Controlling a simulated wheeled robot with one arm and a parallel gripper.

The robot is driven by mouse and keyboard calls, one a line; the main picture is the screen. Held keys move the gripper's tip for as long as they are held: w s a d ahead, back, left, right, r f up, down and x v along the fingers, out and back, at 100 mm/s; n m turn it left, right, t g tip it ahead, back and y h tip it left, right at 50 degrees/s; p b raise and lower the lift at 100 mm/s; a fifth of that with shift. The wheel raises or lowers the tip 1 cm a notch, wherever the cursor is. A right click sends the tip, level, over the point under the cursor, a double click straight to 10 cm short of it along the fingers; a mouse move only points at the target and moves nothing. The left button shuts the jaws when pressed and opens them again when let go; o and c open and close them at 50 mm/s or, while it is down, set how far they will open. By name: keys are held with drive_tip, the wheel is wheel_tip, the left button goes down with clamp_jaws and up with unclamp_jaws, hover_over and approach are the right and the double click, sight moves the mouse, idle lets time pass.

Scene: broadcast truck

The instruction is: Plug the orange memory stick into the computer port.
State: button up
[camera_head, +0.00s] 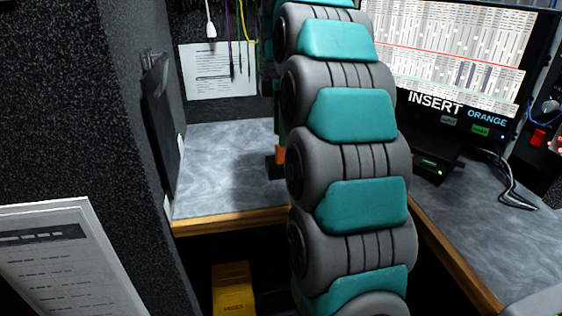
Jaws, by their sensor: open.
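A small orange piece (281,155), possibly the orange memory stick, shows at the left edge of my arm, above the grey worktop. A small dark block (272,168) is right by it. My arm hides the rest, so I cannot tell its shape or how it sits. A black box with a green light (432,166), which may be the computer, stands on the worktop right of my arm, below the monitor. I cannot make out a port on it. My gripper is not in view; my teal and grey arm runs up through the middle and out at the top.
The monitor (455,60) reads INSERT ORANGE. The grey worktop (225,150) has a wooden front edge and is clear at left. A dark wall panel (162,130) borders it. Cables (512,180) lie at right; several hang at the back. A yellow case (233,288) is below.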

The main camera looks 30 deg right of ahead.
sight(280, 152)
drive_tip(key=shift+w+d+f, duration=0.1)
drive_tip(key=shift+f, duration=1.25)
drive_tip(key=shift+w+d+f, duration=0.1)
drive_tip(key=shift+f, duration=1.25)
clamp_jaws()
